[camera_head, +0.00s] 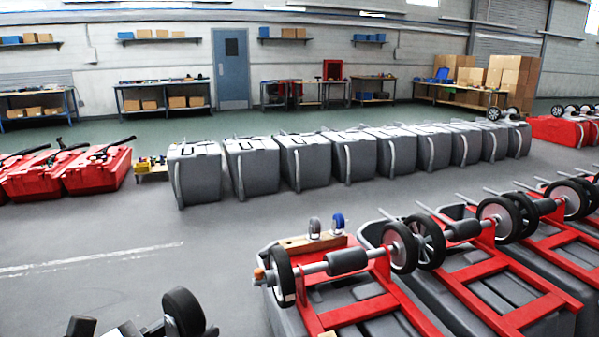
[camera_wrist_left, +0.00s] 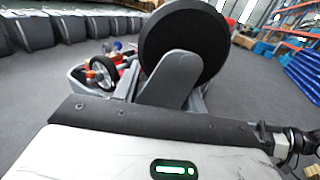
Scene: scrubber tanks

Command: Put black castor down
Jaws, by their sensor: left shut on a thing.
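The black castor (camera_head: 184,311) is at the bottom left of the head view, above the grey floor. My left gripper (camera_head: 160,329) is shut on it; its lower part is cut off by the frame edge. In the left wrist view the black castor (camera_wrist_left: 186,42) is a large dark wheel behind a grey finger (camera_wrist_left: 168,82), which hides part of it. A wooden block (camera_head: 300,243) on the nearest upturned tank carries a grey castor (camera_head: 315,228) and a blue castor (camera_head: 338,223), side by side. My right gripper is not in view.
Upturned grey tanks with red frames (camera_head: 355,312) and axle wheels (camera_head: 400,247) fill the right foreground. A row of grey tanks (camera_head: 305,162) stands across the middle. Red tanks (camera_head: 97,172) and a small yellow item (camera_head: 150,165) are at left. The floor (camera_head: 90,235) between is clear.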

